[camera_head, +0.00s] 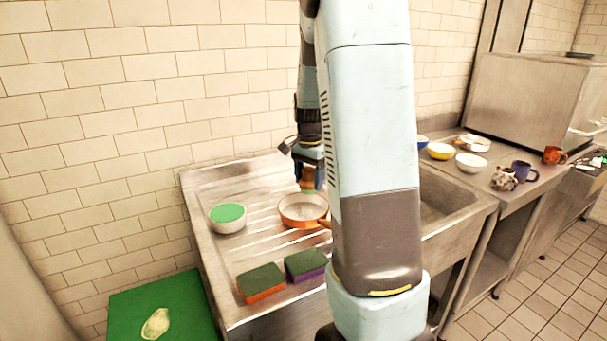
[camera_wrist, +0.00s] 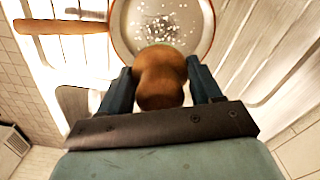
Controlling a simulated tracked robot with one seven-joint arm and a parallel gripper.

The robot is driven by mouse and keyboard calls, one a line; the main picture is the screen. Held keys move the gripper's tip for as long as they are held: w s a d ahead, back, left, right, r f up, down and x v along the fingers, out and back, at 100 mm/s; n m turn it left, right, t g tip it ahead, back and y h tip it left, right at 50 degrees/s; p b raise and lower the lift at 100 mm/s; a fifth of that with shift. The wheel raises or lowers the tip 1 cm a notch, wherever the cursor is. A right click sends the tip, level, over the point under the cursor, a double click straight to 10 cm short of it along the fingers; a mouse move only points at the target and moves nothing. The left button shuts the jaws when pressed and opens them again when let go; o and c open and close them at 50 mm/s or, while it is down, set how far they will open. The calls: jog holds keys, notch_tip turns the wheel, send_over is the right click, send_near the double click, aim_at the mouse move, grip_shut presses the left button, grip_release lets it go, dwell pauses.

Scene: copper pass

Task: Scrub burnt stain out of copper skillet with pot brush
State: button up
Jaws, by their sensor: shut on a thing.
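The copper skillet (camera_head: 301,211) rests on the ribbed metal drainboard, with its orange-brown handle reaching right behind my arm. In the wrist view the skillet (camera_wrist: 205,22) shows a pale inside with a grey, speckled patch near its middle. My gripper (camera_head: 311,183) is directly above the skillet. In the wrist view my gripper (camera_wrist: 162,88) is shut on the brown, rounded wooden knob of the pot brush (camera_wrist: 160,78). The brush's bristles are hidden beneath the knob, so I cannot tell whether they touch the pan.
A white bowl with green inside (camera_head: 227,217) stands left of the skillet. An orange sponge (camera_head: 261,283) and a purple sponge (camera_head: 306,264) lie in front. A green board (camera_head: 190,300) is at lower left. Bowls and mugs (camera_head: 525,171) stand right, beyond the sink basin (camera_head: 440,210).

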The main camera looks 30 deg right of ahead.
jog(key=shift+a+f, duration=0.1)
jog(key=shift+f, duration=1.35)
notch_tip(320, 180, down, 5)
jog(key=shift+w+a+r, duration=0.1)
jog(key=shift+a+r, duration=0.1)
jog(key=shift+a, duration=0.05)
jog(key=shift+c, duration=0.5)
jog(key=a, duration=0.3)
jog(key=shift+s+a+f, duration=0.1)
jog(key=shift+s+f, duration=0.1)
jog(key=shift+f, duration=0.1)
jog(key=shift+c, duration=0.5)
jog(key=shift+w+d, duration=0.1)
jog(key=shift+d, duration=0.75)
jog(key=shift+d+r, duration=0.1)
jog(key=shift+d, duration=0.25)
jog(key=shift+w+d+r, duration=0.1)
jog(key=shift+d, duration=0.7)
notch_tip(320, 180, up, 2)
jog(key=shift+r, duration=0.15)
jog(key=shift+a+r, duration=0.1)
jog(key=shift+r, duration=2.65)
